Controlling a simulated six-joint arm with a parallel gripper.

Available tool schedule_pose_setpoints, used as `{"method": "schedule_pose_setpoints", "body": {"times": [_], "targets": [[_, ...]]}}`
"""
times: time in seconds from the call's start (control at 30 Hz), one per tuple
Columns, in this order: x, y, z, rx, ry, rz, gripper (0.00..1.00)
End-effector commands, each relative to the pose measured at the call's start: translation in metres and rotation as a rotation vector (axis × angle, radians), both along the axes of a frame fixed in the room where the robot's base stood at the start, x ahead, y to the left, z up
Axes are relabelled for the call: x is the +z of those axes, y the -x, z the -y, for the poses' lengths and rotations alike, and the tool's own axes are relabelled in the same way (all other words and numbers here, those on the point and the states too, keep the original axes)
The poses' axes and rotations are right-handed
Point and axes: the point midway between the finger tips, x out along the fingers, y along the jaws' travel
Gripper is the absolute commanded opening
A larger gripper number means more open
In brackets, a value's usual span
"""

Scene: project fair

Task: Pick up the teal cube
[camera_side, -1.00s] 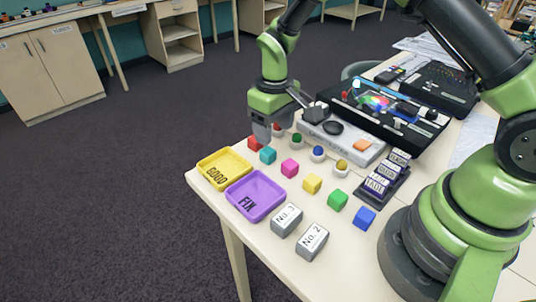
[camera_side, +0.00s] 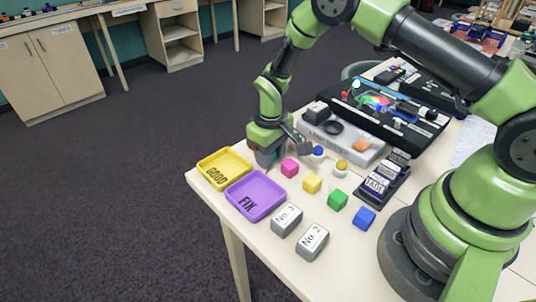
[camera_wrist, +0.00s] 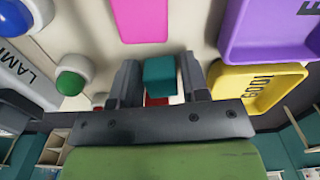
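The teal cube (camera_wrist: 160,75) shows in the wrist view between the two fingers of my gripper (camera_wrist: 159,66). The fingers stand on both sides of it, with narrow gaps that suggest they are not closed on it. In the side view my gripper (camera_side: 268,158) is low over the table behind the purple tray, and its fingers mostly hide the teal cube. Whether the cube touches the table cannot be seen.
The yellow GOOD tray (camera_side: 224,168) and purple FIX tray (camera_side: 256,195) lie close to my gripper. A pink cube (camera_side: 290,168) is just to its right, then yellow (camera_side: 312,184), green (camera_side: 337,201) and blue (camera_side: 364,218) cubes. A red block (camera_wrist: 157,101) shows beyond the teal cube.

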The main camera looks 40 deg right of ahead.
Motion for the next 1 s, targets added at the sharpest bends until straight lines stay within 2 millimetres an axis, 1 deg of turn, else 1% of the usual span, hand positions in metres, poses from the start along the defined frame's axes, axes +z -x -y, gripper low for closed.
{"method": "schedule_pose_setpoints", "body": {"times": [0.03, 0.07, 0.1, 0.13, 0.37, 0.47, 0.57, 0.8, 0.9, 1.0], "targets": [[0.000, 0.000, 0.000, 0.000, 0.000, 0.000, 0.30], [0.000, 0.000, 0.000, 0.000, 0.000, 0.000, 0.23], [0.000, 0.000, 0.000, 0.000, 0.000, 0.000, 0.13], [0.000, 0.000, 0.000, 0.000, 0.000, 0.000, 0.09], [0.001, 0.000, 0.000, 0.000, 0.000, 0.000, 0.09], [0.006, -0.001, 0.000, 0.000, 0.000, 0.002, 0.09], [0.021, -0.001, 0.000, 0.000, 0.000, 0.004, 0.09], [0.071, -0.001, 0.000, 0.000, 0.000, 0.006, 0.09], [0.087, -0.001, 0.000, 0.000, 0.000, 0.003, 0.09], [0.096, -0.001, 0.000, 0.000, 0.001, 0.002, 0.09]]}}
